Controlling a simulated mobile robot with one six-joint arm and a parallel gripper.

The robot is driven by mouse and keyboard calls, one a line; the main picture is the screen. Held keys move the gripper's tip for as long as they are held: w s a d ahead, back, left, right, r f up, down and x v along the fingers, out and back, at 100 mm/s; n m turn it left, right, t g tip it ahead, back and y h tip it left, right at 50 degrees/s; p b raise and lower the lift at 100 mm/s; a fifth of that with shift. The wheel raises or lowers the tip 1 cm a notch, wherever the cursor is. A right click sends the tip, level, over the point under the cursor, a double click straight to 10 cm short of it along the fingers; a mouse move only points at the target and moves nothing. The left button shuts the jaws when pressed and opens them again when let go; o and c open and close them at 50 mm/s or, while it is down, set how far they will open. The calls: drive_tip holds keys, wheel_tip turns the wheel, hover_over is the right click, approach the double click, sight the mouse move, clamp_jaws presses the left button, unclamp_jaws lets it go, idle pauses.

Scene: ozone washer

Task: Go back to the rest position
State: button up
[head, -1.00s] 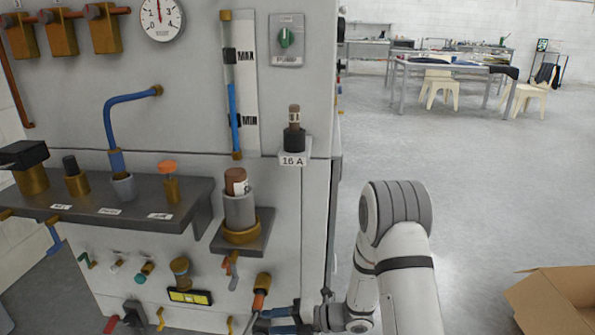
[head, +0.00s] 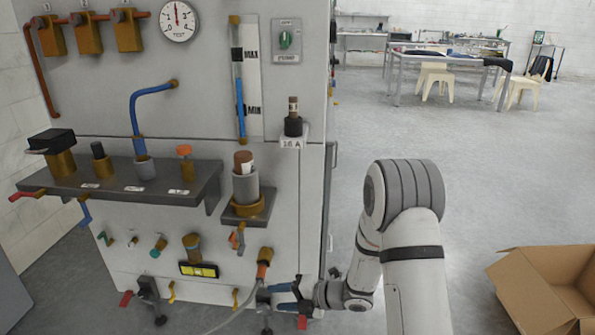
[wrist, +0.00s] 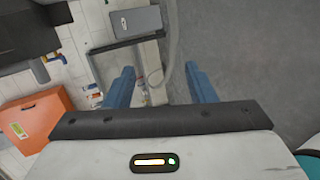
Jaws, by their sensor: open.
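My gripper (head: 268,297) is low in the head view, in front of the lower right part of the washer panel (head: 285,220). Its blue fingers point left. In the wrist view my gripper (wrist: 160,72) shows two blue fingers spread apart with nothing between them. It is open and empty. A grey hose (head: 232,318) with a brass and orange fitting (head: 263,263) hangs just beside the fingers in the head view. I cannot tell whether they touch. My arm extends from the lower right towards the panel.
The panel carries a shelf with valves (head: 130,185), a cup holder with a brown-capped bottle (head: 245,185) and a yellow level (head: 198,270). An open cardboard box (head: 540,285) stands at lower right. A work table (head: 440,65) and stools are far back. The floor between is clear.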

drive_tip(key=w+d+r+m+t+h+p, duration=0.15)
drive_tip(key=d+r+m+h+p, duration=0.3)
drive_tip(key=r, duration=0.55)
drive_tip(key=d+r+m+t+h+p, duration=0.25)
drive_tip(key=d+r+m+p, duration=0.35)
drive_tip(key=r, duration=0.4)
drive_tip(key=w+d+r+m+t+h+p, duration=0.1)
drive_tip(key=d+r+m+h+p, duration=0.4)
drive_tip(key=r, duration=0.5)
drive_tip(key=s+d+r+m+g+h+p, duration=0.2)
drive_tip(key=s+d+r+m+p, duration=0.45)
drive_tip(key=s+r+m, duration=0.45)
drive_tip(key=s+a+r+m+g+p, duration=0.1)
drive_tip(key=s+r+m+g+p, duration=0.1)
drive_tip(key=s, duration=0.5)
drive_tip(key=s+a+r+m+g+y+p, duration=0.1)
drive_tip(key=s+a+r+m+g+p, duration=0.1)
drive_tip(key=s+r+m+p, duration=0.2)
drive_tip(key=s+r+p, duration=0.1)
drive_tip(key=s+r, duration=0.2)
drive_tip(key=shift+r+p, duration=0.3)
drive_tip(key=shift+p, duration=0.1)
drive_tip(key=shift+c, duration=0.2)
